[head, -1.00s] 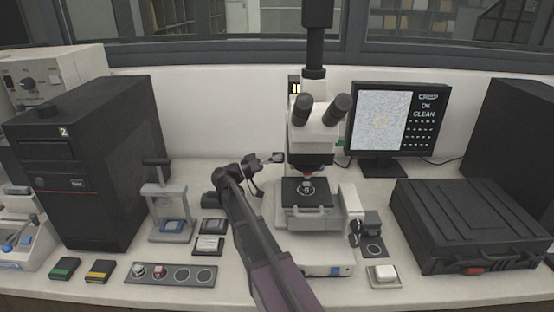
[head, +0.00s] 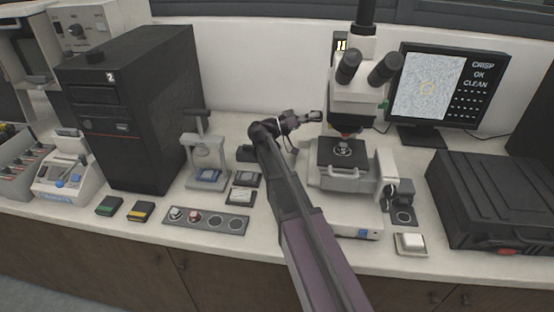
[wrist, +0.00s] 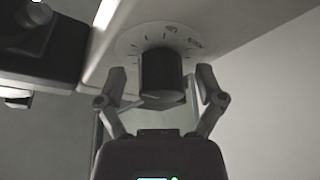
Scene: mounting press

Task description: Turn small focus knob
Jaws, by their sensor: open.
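The microscope (head: 355,108) stands on the bench right of my arm, with its black eyepieces, stage and light base. In the wrist view a dark round knob (wrist: 160,72) sticks out from a pale dial with tick marks and lettering (wrist: 135,38). My gripper (wrist: 161,84) is open, one finger on each side of the knob, with a visible gap at both sides. In the head view my gripper (head: 313,117) is at the microscope's left side, and the knob cannot be made out there.
A monitor (head: 437,85) behind right reads "CRISP OK CLEAN". A black case (head: 500,205) lies at the right. A small hand press (head: 205,160) and a large black machine (head: 130,110) stand left of my arm. A row of round pieces sits in a strip (head: 222,222) in front.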

